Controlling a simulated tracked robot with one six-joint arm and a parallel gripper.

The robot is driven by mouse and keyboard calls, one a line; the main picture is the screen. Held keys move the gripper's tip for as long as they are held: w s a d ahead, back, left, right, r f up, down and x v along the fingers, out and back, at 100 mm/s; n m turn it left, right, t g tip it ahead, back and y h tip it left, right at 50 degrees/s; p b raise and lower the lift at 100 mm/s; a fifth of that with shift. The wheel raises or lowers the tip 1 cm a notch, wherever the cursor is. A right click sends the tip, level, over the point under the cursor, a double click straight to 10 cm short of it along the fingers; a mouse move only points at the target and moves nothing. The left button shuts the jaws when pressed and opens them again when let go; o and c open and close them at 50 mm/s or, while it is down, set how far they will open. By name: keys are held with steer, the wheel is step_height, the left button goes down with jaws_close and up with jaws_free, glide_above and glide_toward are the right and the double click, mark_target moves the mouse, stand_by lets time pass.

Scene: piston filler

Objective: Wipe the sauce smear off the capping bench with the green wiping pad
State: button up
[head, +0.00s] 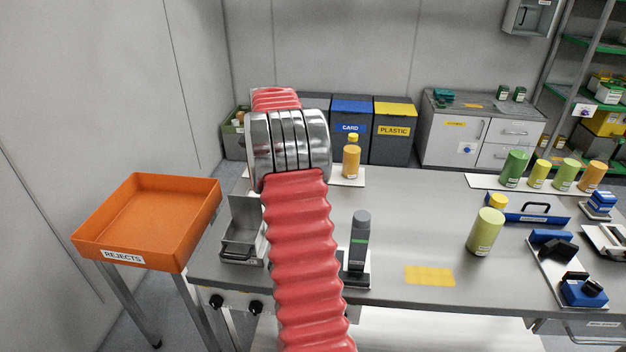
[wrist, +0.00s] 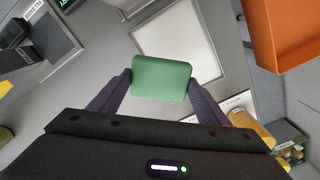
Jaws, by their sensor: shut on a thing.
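My gripper (wrist: 161,88) is shut on the green wiping pad (wrist: 162,75), with one finger at each side of it. The pad is held in front of a grey surface and a pale-rimmed square plate; I cannot tell whether it touches anything. In the head view my red arm hides the gripper and pad. The steel capping bench (head: 408,222) spans the middle of the head view. A flat yellow patch (head: 430,276) lies near its front edge; I cannot tell whether it is the sauce smear. No other smear is clear.
The orange rejects tray (head: 150,215) stands left of the bench. Several jars and blue tools crowd the right end.

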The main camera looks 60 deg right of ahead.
steer(key=w+a+f+n, duration=0.1)
steer(key=w+a+n, duration=0.6)
steer(key=a, duration=0.7)
steer(key=w+a+n, duration=0.5)
steer(key=w+a, duration=0.5)
steer(key=a, duration=0.4)
steer(key=a+n, duration=0.6)
steer(key=a, duration=0.8)
steer(key=s+a+n, duration=0.2)
steer(key=s+a, duration=0.1)
steer(key=s, duration=0.2)
steer(key=shift+a+r, duration=0.2)
steer(key=shift+r, duration=0.25)
steer(key=shift+s+a, duration=0.1)
steer(key=shift+s, duration=0.15)
